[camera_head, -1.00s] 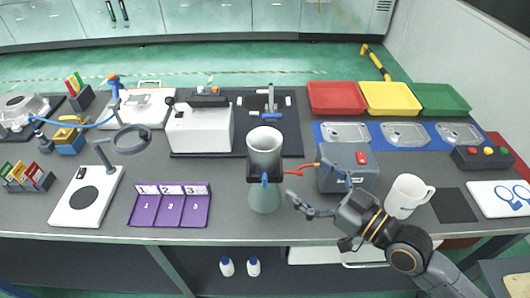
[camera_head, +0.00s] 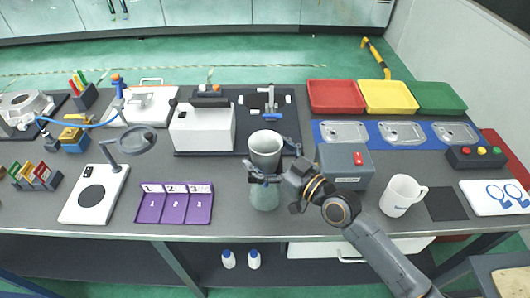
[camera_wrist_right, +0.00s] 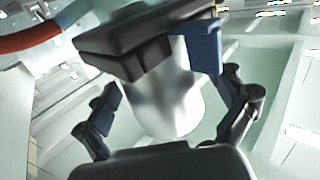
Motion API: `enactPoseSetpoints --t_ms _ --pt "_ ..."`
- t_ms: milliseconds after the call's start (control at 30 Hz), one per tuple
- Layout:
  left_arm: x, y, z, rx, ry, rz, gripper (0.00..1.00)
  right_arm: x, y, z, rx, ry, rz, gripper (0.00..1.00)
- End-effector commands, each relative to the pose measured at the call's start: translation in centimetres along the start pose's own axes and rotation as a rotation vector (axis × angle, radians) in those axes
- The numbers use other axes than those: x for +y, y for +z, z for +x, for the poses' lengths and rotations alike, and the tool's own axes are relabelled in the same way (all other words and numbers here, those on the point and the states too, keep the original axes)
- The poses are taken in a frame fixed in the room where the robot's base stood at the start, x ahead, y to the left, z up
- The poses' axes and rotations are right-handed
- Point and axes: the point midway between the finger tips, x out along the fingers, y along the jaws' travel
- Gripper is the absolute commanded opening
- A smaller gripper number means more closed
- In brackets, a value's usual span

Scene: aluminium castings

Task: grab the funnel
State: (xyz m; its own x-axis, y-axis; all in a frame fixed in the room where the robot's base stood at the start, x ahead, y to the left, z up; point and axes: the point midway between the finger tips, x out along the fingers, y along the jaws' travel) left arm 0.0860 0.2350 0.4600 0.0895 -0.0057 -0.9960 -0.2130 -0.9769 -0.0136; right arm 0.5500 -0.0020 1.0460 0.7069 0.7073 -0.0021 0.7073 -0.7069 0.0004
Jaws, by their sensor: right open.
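The funnel (camera_head: 265,145) is a pale grey open cup standing upright over a greenish glass vessel (camera_head: 265,197). A dark collar with a blue part sits at the funnel's lower part. My right gripper (camera_head: 271,162) is open at the funnel's right side, one finger in front of it and the other at its far right. In the right wrist view the pale funnel (camera_wrist_right: 172,100) lies between the two spread fingers (camera_wrist_right: 165,105), with the dark collar (camera_wrist_right: 125,45) and blue part (camera_wrist_right: 207,48) beyond. Whether a finger touches it I cannot tell. My left gripper is not in view.
A grey box with a red switch (camera_head: 345,166) stands just right of my gripper, and a white mug (camera_head: 401,194) is farther right. A purple numbered tray (camera_head: 174,203) lies to the left. A white machine (camera_head: 203,130) stands behind left. The bench's front edge is close.

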Motion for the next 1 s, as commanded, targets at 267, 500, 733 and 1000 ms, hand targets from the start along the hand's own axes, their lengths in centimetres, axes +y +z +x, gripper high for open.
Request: enactPoseSetpoints --t_ms 267,500,733,1000 --pt "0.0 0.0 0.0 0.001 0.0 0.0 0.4 0.0 0.0 0.0 0.0 0.0 0.0 0.74" --pt "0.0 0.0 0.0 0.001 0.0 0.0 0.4 0.0 0.1 0.0 0.0 0.0 0.0 0.32" --pt "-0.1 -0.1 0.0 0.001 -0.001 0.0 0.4 0.0 -0.1 0.0 0.001 0.0 0.0 0.32" --pt "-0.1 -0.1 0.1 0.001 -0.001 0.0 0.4 0.0 -2.1 0.0 0.006 0.0 0.0 0.32"
